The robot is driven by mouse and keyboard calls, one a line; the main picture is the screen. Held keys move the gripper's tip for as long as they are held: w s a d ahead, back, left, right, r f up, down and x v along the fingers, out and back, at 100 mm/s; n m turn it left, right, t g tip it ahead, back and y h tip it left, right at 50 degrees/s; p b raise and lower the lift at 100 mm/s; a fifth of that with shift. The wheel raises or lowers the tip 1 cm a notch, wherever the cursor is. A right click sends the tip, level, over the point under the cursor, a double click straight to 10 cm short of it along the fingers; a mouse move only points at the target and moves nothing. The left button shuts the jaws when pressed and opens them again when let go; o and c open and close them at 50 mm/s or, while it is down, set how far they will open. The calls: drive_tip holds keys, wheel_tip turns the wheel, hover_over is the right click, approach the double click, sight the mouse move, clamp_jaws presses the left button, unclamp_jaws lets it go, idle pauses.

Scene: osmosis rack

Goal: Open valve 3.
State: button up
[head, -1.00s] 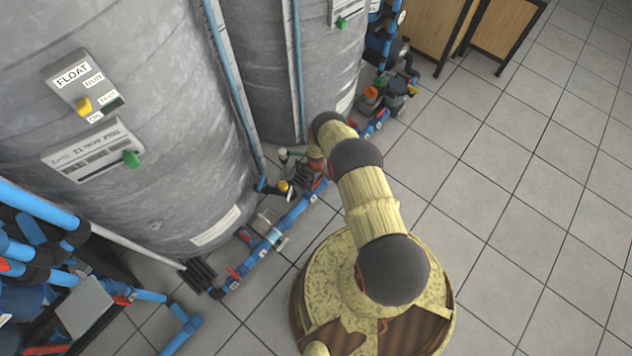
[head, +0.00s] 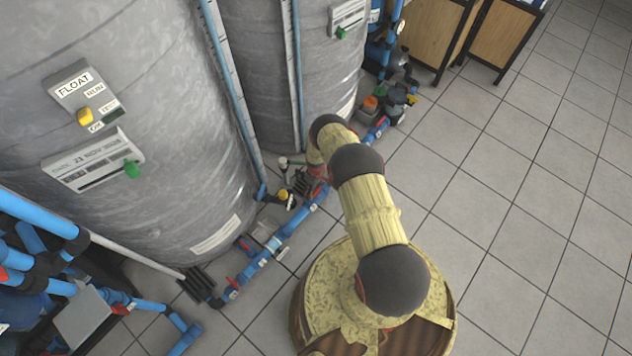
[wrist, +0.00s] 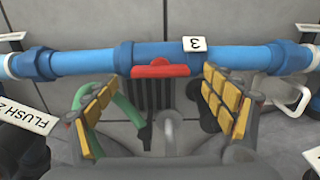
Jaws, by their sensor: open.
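Valve 3 shows in the wrist view as a red handle (wrist: 160,70) on a blue pipe (wrist: 85,62). A white tag (wrist: 195,44) marked 3 sits on the pipe just right of the handle. My gripper (wrist: 155,95) is open, its yellow-padded fingers on either side of the handle and slightly short of it. I cannot tell whether either finger touches it. In the head view my arm hides the gripper; the blue pipe line (head: 283,232) runs along the floor beside the tanks.
A large grey tank (head: 130,190) stands at the left, with a second tank (head: 265,60) behind. A tag reading FLUSH 2 (wrist: 28,114) and a green curved part (wrist: 128,110) lie near the fingers. Tiled floor (head: 500,220) at the right is clear.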

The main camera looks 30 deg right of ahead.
sight(316, 191)
wheel_tip(316, 191, up, 10)
idle(0.5)
drive_tip(key=shift+f, duration=0.1)
idle(0.4)
drive_tip(key=s+a+r+m+g+y, duration=0.1)
drive_tip(key=s+a+r+m+g, duration=0.1)
drive_tip(key=s, duration=0.3)
drive_tip(key=s+a+r+m+g, duration=0.1)
drive_tip(key=s+r, duration=0.1)
drive_tip(key=s, duration=0.4)
drive_tip(key=a+r+m+p, duration=0.1)
drive_tip(key=a+r, duration=0.1)
drive_tip(key=r, duration=1.8)
drive_tip(key=a+r+m+p, duration=0.1)
drive_tip(key=a+r, duration=0.2)
drive_tip(key=r, duration=1.7)
drive_tip(key=s+a+r+t+p, duration=0.1)
drive_tip(key=s+r, duration=0.4)
drive_tip(key=r, duration=0.8)
drive_tip(key=s+a+r+t+p, duration=0.2)
drive_tip(key=s+a+r+t, duration=0.2)
drive_tip(key=r, duration=0.9)
drive_tip(key=s+a+r+t+h+p, duration=0.1)
drive_tip(key=s+a+r+t+p, duration=0.1)
drive_tip(key=s+r, duration=0.6)
wheel_tip(316, 191, up, 6)
drive_tip(key=shift+a+f+n+t, duration=0.25)
drive_tip(key=shift+a+n+t, duration=0.15)
drive_tip(key=shift+a+t, duration=0.4)
